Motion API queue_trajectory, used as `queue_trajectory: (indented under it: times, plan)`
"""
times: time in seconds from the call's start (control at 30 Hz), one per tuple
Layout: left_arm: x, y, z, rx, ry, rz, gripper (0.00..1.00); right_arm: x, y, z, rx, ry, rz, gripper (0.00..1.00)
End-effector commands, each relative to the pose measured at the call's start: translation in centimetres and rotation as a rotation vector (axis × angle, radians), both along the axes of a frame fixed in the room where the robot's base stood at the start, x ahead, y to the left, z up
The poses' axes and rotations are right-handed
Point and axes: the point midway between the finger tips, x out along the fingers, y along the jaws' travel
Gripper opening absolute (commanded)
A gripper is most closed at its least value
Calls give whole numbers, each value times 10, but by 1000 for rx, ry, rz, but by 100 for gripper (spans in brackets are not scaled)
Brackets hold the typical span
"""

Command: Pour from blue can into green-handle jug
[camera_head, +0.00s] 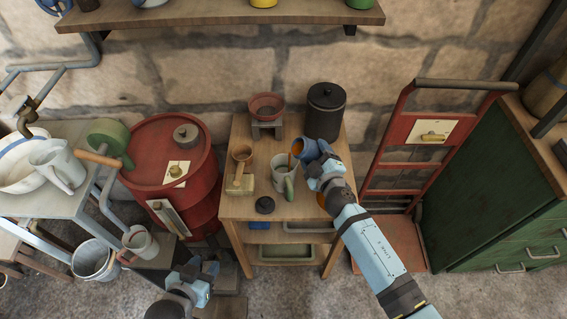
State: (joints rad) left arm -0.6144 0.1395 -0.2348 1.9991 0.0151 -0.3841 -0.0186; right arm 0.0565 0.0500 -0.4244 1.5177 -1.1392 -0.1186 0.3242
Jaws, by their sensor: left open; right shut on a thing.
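The blue can (309,147) is in my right gripper (321,158), which is shut on it. The can is tilted with its mouth to the left, and brown shows at the mouth. Its mouth is above the rim of the pale jug with the green handle (280,174). A thin dark streak shows between can and jug. The jug stands upright on the small wooden table (235,208); how full it is I cannot tell. My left gripper (207,272) is open and empty, low in front of the red drum.
A red drum (170,160) stands left, a red hand truck (405,150) right.

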Motion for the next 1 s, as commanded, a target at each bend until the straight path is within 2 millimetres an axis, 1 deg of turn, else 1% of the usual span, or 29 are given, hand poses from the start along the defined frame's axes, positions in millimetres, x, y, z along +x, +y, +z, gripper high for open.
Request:
queue_trajectory:
  times: [0.57, 1.0]
  plan:
    - [1, -1, -5, -5, 5, 3, 43, 1, -1, -8, -59, -17, 0, 12]
    - [1, -1, 1, -2, 1, 2, 43, 1, -2, -4, -102, -28, 0, 12]
